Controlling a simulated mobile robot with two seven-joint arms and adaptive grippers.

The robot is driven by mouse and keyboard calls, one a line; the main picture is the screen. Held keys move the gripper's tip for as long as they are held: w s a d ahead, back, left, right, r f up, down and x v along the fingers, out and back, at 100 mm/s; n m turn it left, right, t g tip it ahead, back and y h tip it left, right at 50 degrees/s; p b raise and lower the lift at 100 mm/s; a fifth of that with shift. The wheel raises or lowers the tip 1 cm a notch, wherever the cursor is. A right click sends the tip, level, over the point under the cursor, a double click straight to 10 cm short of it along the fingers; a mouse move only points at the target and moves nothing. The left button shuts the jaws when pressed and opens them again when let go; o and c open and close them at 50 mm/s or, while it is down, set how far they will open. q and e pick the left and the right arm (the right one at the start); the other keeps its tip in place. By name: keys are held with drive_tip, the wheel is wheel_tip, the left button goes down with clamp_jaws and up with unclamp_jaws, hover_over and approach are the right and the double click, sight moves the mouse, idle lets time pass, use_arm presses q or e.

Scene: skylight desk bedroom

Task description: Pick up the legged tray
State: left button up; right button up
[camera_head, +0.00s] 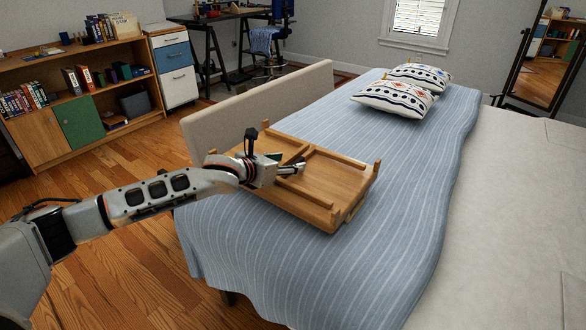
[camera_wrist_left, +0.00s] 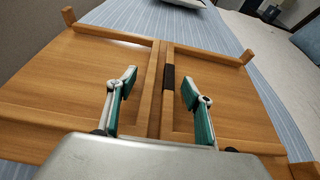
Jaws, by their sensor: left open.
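The legged tray (camera_head: 335,182) is light wood and lies on the blue striped bed cover with its short legs pointing up. My left gripper (camera_head: 297,168) is over the middle of the tray, its arm coming in from the left. In the left wrist view, the gripper (camera_wrist_left: 158,85) is open, with its two fingers on either side of the tray's central wooden bars. A dark strip shows on one bar near the right finger. The tray (camera_wrist_left: 75,75) fills most of that view. I cannot tell whether the fingers touch it. My right gripper is not in view.
The bed (camera_head: 300,270) has a beige board (camera_head: 260,100) along its left side and two patterned pillows (camera_head: 395,97) at the far end. A bookshelf (camera_head: 85,90) stands at the back left. Wooden floor (camera_head: 130,260) is clear left of the bed.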

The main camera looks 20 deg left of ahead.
use_arm(q)
clamp_jaws()
drive_tip(key=shift+r, duration=0.25)
